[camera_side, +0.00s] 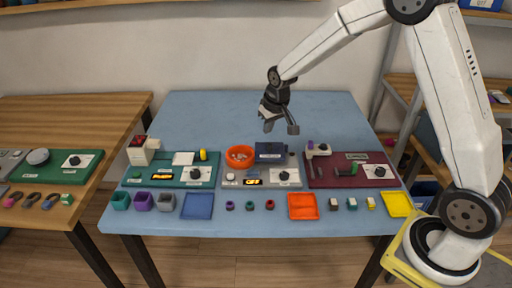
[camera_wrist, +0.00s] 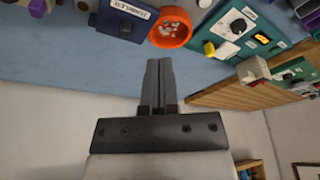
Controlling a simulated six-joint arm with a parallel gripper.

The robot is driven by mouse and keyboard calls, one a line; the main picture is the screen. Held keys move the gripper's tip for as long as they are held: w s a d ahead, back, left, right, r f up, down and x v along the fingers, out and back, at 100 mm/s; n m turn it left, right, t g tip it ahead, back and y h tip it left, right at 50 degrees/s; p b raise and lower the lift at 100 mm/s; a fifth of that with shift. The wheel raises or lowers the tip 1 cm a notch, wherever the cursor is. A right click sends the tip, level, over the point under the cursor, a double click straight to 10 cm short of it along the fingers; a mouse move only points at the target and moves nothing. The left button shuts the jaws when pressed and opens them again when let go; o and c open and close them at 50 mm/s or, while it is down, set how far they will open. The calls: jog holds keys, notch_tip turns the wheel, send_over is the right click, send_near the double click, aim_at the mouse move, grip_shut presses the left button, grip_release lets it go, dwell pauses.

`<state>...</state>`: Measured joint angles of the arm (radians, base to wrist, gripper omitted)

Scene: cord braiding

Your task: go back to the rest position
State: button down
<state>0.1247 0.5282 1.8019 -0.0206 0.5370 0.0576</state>
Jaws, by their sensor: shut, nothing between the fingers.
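My gripper (camera_side: 268,124) hangs in the air above the back half of the blue table (camera_side: 330,112), behind the row of boards. In the wrist view my gripper (camera_wrist: 160,64) has its two fingers side by side and shut, with nothing between them. It touches nothing that I can see. No cord can be made out in either view.
Green (camera_side: 139,178), grey (camera_side: 230,183) and maroon (camera_side: 320,180) boards line the table's middle. An orange bowl (camera_side: 239,156) and a dark blue box (camera_side: 270,150) stand there. Small cups, blocks and trays line the front edge. A wooden table (camera_side: 60,115) stands left. The table's back is clear.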

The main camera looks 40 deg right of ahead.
jog(key=s+a+n, duration=0.1)
jog(key=s+a, duration=0.2)
jog(key=s, duration=0.7)
jog(key=s+a+n, duration=0.1)
jog(key=s+a, duration=0.2)
jog(key=s, duration=0.8)
jog(key=shift+s+a+g+y, duration=0.2)
jog(key=shift+s+g+y, duration=0.1)
